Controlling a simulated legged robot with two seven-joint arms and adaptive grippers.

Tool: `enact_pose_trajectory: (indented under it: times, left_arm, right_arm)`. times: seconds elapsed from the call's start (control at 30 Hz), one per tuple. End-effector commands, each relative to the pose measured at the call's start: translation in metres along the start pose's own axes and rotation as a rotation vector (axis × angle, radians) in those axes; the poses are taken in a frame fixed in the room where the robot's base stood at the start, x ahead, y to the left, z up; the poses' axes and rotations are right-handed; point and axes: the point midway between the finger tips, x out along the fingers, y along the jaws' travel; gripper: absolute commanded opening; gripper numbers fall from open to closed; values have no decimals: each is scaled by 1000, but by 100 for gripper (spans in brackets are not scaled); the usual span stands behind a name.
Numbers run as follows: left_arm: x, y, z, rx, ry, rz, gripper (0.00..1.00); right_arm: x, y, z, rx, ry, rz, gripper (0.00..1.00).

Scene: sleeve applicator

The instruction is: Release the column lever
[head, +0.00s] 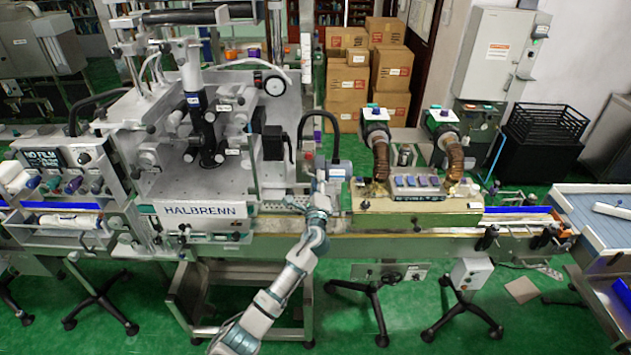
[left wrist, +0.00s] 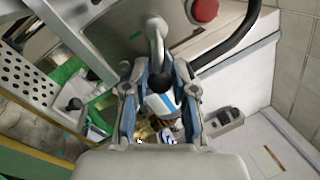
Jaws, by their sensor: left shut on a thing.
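My left gripper (head: 319,190) reaches in from below to the right side of the HALBRENN machine (head: 200,209), beside its frame. In the left wrist view, the two fingers of my left gripper (left wrist: 159,72) close around a grey bent lever (left wrist: 156,35) with a dark end. The lever runs up from between the fingertips to a grey panel (left wrist: 198,38). I take it for the column lever; in the head view it is too small and covered to make out. My right gripper is out of view.
A red knob (left wrist: 204,10) and a black curved hose (left wrist: 240,40) are close to the fingers. A conveyor unit with two brown ducts (head: 381,160) stands to the right. Cardboard boxes (head: 350,92) are stacked behind.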

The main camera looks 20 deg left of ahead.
Motion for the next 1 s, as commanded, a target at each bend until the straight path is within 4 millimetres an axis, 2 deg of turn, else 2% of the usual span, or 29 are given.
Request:
enact_pose_trajectory:
  times: [0.03, 0.6, 0.63, 0.7, 0.73, 1.0]
  left_arm:
    - [-2, 0, -7, -1, 12, -2, 0]
    - [-3, -1, -9, 0, 15, -2, 0]
    - [-3, -1, -9, 0, 15, -2, 28]
    - [-3, -1, -9, 0, 13, -2, 46]
    - [-3, -1, -8, 0, 12, -2, 51]
    - [-1, 2, -2, -2, 6, 1, 51]
  right_arm:
    - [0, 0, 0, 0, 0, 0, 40]
    - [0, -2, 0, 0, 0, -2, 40]
    - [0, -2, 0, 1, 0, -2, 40]
    - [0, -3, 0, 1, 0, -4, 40]
    - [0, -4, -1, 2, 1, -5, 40]
    - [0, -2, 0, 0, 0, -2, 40]
